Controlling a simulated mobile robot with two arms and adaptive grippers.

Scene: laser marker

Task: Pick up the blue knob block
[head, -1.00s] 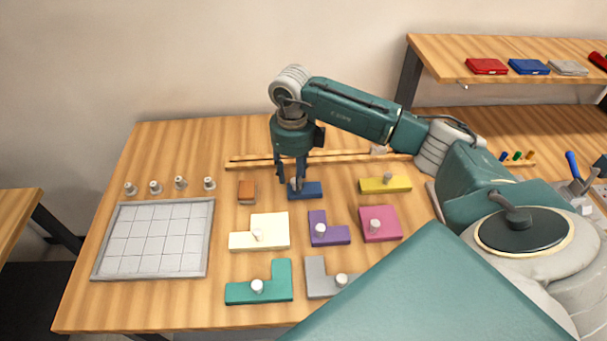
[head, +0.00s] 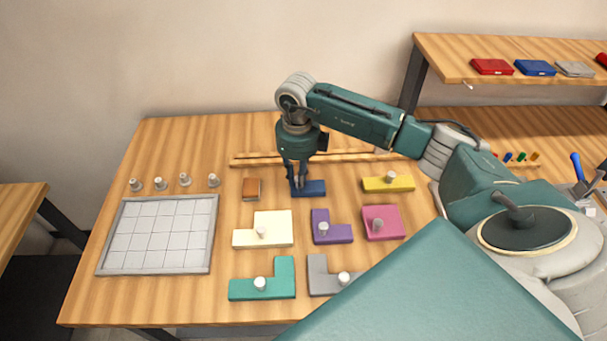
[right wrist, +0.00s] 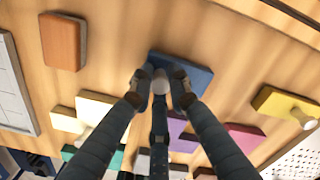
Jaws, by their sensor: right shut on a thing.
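The blue knob block (head: 314,188) lies on the table in front of the wooden rail. It also shows in the right wrist view (right wrist: 186,72), with its pale knob (right wrist: 160,82) between the fingertips. My right gripper (head: 297,187) comes down from above onto the block's left part. In the right wrist view my right gripper (right wrist: 158,88) is shut on the knob. The block looks to be resting on the table; I cannot tell of any gap under it. My left gripper is not in view.
Around it lie an orange block (head: 251,189), a yellow knob block (head: 388,183), a cream one (head: 272,222), a purple one (head: 336,233) and a pink one (head: 388,216). A grid tray (head: 103,246) is at left. A wooden rail (head: 255,159) runs behind.

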